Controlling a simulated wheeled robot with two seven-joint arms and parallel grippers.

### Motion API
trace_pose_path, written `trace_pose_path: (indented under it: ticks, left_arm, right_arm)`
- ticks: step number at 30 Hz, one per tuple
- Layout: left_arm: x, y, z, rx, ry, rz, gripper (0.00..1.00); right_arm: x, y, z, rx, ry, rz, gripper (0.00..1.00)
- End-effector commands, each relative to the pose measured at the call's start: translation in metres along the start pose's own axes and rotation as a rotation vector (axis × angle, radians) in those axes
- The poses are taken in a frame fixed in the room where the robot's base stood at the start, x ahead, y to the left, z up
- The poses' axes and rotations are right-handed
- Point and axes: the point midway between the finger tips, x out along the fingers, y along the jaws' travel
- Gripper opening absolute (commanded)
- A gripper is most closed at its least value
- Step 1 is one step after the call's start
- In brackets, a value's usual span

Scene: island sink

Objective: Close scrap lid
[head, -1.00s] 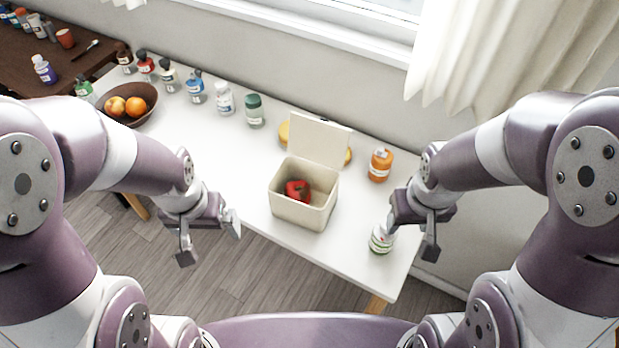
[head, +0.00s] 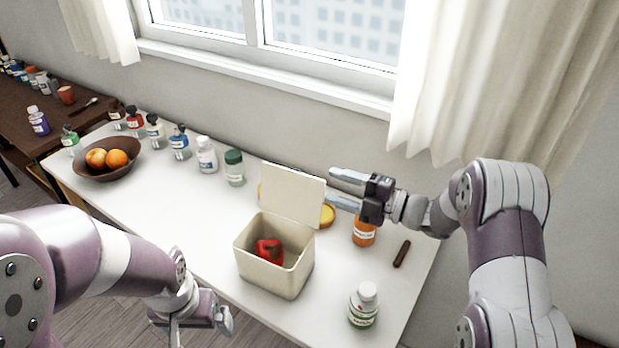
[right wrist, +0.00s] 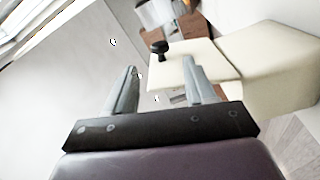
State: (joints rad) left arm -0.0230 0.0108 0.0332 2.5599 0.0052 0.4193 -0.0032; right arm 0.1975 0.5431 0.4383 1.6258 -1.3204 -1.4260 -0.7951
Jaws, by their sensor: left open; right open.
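A cream scrap bin (head: 274,267) stands on the white table with its lid (head: 292,195) raised upright at the back. A red item (head: 269,250) lies inside it. My right gripper (head: 338,188) is open and empty beside the lid's right edge, above the table. In the right wrist view the lid (right wrist: 205,62) lies beyond and between the open fingers (right wrist: 162,82), with a dark knob (right wrist: 159,48) near its edge; I cannot tell if they touch. The bin (right wrist: 275,65) is at the right there. My left gripper (head: 195,322) is open and empty at the table's front edge.
A yellow item (head: 327,215) sits behind the lid. An orange jar (head: 363,232), a brown stick (head: 402,254) and a white-capped bottle (head: 364,305) stand or lie to the right. Several bottles and a fruit bowl (head: 108,160) are at the left. The table's middle is clear.

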Motion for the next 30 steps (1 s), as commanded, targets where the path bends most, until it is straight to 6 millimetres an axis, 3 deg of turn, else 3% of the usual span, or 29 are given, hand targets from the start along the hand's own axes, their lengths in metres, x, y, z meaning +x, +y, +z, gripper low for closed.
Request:
trace_pose_path:
  ticks: [3, 9, 20, 25, 30]
  left_arm:
    - [-0.007, 0.000, -0.001, 0.000, 0.000, 0.000, 1.00]
    - [-0.011, 0.000, -0.001, 0.000, 0.000, 0.000, 1.00]
    - [-0.011, 0.000, -0.001, 0.000, 0.000, 0.000, 1.00]
    - [-0.011, 0.000, -0.001, 0.000, 0.000, 0.000, 1.00]
    - [-0.011, 0.000, -0.001, 0.000, 0.000, 0.000, 1.00]
  right_arm:
    - [0.031, 0.002, -0.002, 0.000, 0.004, -0.001, 0.55]
    - [0.066, 0.001, -0.001, 0.001, 0.000, -0.001, 0.55]
    - [0.075, 0.000, 0.000, 0.003, -0.002, 0.000, 0.55]
    - [0.075, 0.000, 0.000, 0.003, -0.003, 0.000, 0.03]
    - [0.075, 0.000, 0.000, 0.001, -0.002, 0.000, 0.00]
